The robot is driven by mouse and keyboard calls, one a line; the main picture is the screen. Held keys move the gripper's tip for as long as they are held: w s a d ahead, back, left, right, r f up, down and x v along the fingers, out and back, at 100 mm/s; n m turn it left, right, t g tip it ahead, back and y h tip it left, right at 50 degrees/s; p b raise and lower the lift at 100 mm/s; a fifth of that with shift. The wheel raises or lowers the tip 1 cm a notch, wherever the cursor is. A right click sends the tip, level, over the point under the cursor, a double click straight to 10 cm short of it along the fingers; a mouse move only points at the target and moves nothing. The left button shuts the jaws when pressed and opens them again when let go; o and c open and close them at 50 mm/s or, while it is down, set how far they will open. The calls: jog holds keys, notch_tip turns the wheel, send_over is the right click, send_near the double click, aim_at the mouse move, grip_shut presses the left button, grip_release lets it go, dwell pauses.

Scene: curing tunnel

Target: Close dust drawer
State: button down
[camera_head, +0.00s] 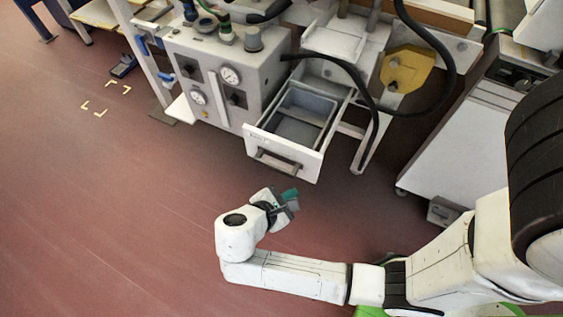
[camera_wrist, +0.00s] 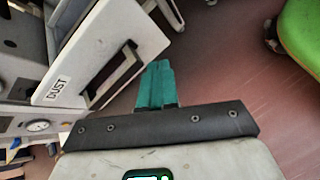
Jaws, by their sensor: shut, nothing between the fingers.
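The dust drawer (camera_head: 289,152) is a white drawer pulled out of the machine, with a grey bin (camera_head: 300,115) inside it and a dark handle (camera_head: 278,161) on its front. In the wrist view its white front (camera_wrist: 108,40) carries a "DUST" label (camera_wrist: 58,87) and the dark handle (camera_wrist: 112,68). My gripper (camera_head: 292,198) is just in front of and below the drawer front in the head view, apart from the handle. Its teal fingers also show in the wrist view (camera_wrist: 157,84), shut together and empty, to the right of the handle.
A control box (camera_head: 215,75) with gauges stands left of the drawer. A black hose (camera_head: 372,95) arches over the drawer's right side, near a yellow part (camera_head: 406,68). A white cabinet (camera_head: 465,140) stands at right. The red floor (camera_head: 120,210) at left is mostly clear.

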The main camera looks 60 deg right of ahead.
jog(key=w+a+r+n+t+h+b, duration=0.1)
jog(key=w+a+n+t+h+b, duration=0.2)
jog(key=w+a+n+h, duration=0.3)
jog(key=n+h, duration=0.1)
send_near(288, 149)
jog(key=d, duration=0.7)
jog(key=shift+d+r, duration=0.1)
jog(key=shift+d, duration=0.3)
jog(key=d+b, duration=0.1)
jog(key=d, duration=0.8)
jog(key=d+b, duration=0.2)
jog(key=d, duration=0.7)
jog(key=w+d+b, duration=0.1)
jog(key=d+b, duration=0.1)
jog(key=d, duration=0.7)
jog(key=shift+d, duration=0.25)
jog(key=shift+d+b, duration=0.3)
jog(key=shift+d, duration=0.4)
jog(key=shift+a, duration=0.15)
